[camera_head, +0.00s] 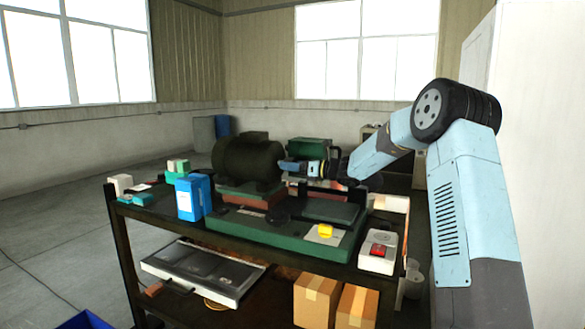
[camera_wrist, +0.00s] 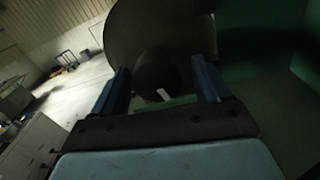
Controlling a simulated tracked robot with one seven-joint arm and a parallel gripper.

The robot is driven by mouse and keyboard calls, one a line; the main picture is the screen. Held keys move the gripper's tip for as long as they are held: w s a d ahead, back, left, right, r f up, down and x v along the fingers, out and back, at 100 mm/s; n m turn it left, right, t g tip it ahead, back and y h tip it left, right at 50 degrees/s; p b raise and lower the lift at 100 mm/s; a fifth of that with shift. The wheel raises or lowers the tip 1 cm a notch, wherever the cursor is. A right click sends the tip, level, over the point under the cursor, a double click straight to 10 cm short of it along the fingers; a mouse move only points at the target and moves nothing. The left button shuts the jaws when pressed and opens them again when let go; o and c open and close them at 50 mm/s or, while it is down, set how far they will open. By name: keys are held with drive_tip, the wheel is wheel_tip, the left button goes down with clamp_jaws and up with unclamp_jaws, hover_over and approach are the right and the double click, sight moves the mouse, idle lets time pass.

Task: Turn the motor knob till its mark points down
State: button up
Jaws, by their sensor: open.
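The motor (camera_head: 247,160) is a big dark cylinder on the green machine bed, and its round end fills the upper middle of the wrist view. The motor knob (camera_wrist: 158,76) is a dark round shape against that end, with a short white mark near its lower edge in the wrist view, tilted slightly. In the head view I cannot make out the knob. My gripper (camera_wrist: 160,75) is open, one blue finger on each side of the knob; I cannot tell whether they touch it. In the head view my gripper (camera_head: 288,167) reaches in from the right at the motor's end.
A blue container (camera_head: 193,197) stands at left, a white box with a red switch (camera_head: 378,252) at right. A green block (camera_head: 310,146) stands behind my gripper.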

drive_tip(key=v, duration=1.3)
drive_tip(key=shift+d, duration=0.35)
drive_tip(key=shift+s+f, duration=0.1)
drive_tip(key=shift+s, duration=0.05)
